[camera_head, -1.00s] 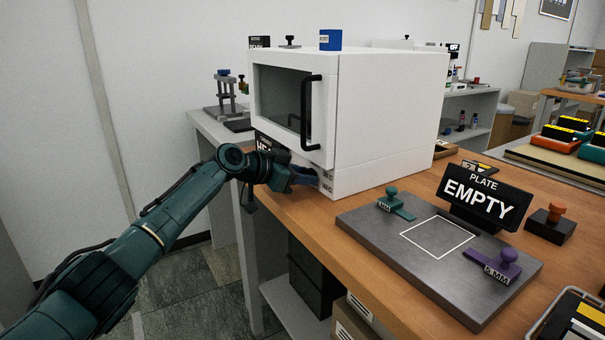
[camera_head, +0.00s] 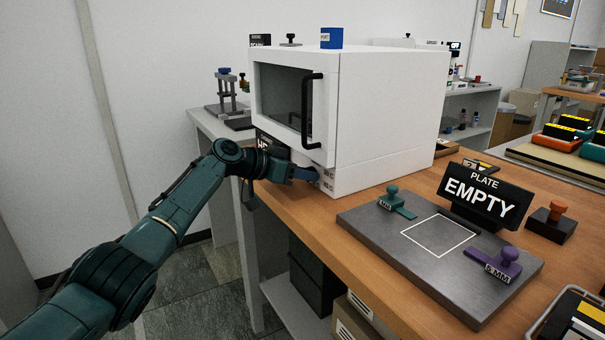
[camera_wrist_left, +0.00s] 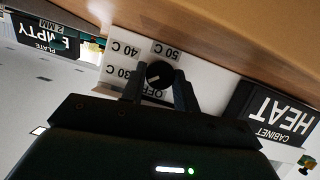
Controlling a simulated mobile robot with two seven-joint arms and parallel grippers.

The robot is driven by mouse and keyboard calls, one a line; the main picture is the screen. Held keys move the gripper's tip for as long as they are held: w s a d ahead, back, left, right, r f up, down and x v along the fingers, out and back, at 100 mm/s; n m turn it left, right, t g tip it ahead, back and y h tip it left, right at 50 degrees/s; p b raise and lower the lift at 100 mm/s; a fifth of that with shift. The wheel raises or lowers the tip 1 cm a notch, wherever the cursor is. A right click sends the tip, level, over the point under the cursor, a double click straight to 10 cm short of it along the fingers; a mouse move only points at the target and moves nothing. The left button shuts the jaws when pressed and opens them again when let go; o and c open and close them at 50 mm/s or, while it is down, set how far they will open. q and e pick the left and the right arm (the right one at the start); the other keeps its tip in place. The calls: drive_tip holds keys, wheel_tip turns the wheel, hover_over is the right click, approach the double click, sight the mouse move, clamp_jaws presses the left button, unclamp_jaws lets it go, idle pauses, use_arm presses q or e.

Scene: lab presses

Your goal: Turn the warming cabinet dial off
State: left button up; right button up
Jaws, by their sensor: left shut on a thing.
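The white warming cabinet (camera_head: 390,120) stands on the wooden bench with its door closed. My left gripper (camera_head: 312,175) is at the lower front of the cabinet. In the left wrist view, the small round black dial (camera_wrist_left: 159,74) sits on a white panel marked 30 C, 40 C, 50 C and OFF. The fingers of my left gripper (camera_wrist_left: 159,86) are on either side of the dial and shut on it. The OFF label (camera_wrist_left: 152,93) is partly covered by the gripper. I cannot tell clearly which mark the dial points at. My right gripper is not in view.
A black CABINET HEAT sign (camera_wrist_left: 280,112) is beside the dial panel. The door handle (camera_head: 312,110) is above my gripper. A dark plate (camera_head: 385,235) with an EMPTY sign (camera_head: 484,194) lies on the bench to the right. Floor is open to the left.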

use_arm(q)
drive_tip(key=o, duration=1)
drive_tip(key=shift+c, duration=0.2)
drive_tip(key=p+v, duration=0.1)
drive_tip(key=v, duration=1.2)
